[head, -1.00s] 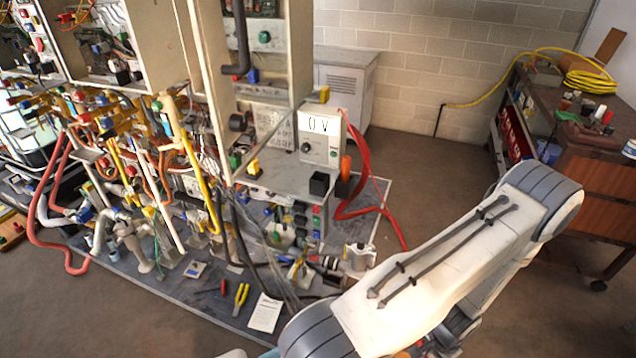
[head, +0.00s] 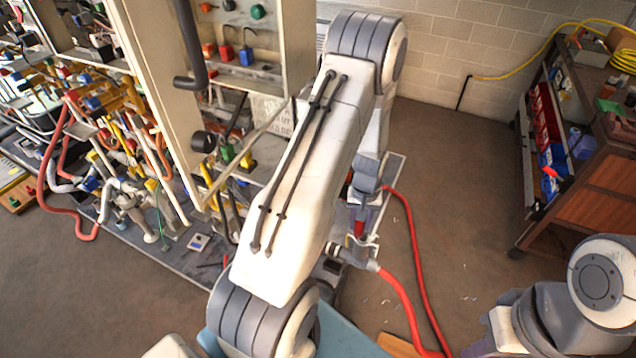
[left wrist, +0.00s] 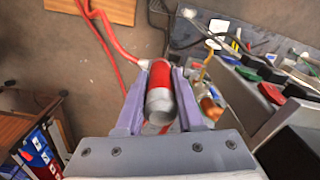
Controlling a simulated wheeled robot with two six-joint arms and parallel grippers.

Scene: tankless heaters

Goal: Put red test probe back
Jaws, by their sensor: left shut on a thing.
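In the left wrist view my left gripper (left wrist: 154,98) is shut on a red cylinder with a grey end, which I take to be the red test probe (left wrist: 160,80). The purple fingers press it from both sides. In the head view my left gripper (head: 360,215) points down beside the cabinet, with a bit of red showing at its tips. My left arm hides the 0 V meter and the holder beside it. My right gripper is out of view; only part of my right arm shows at the lower right.
A red hose (head: 400,295) runs over the floor right of my left gripper. A panel with coloured buttons (left wrist: 270,92) is close on the right in the wrist view.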

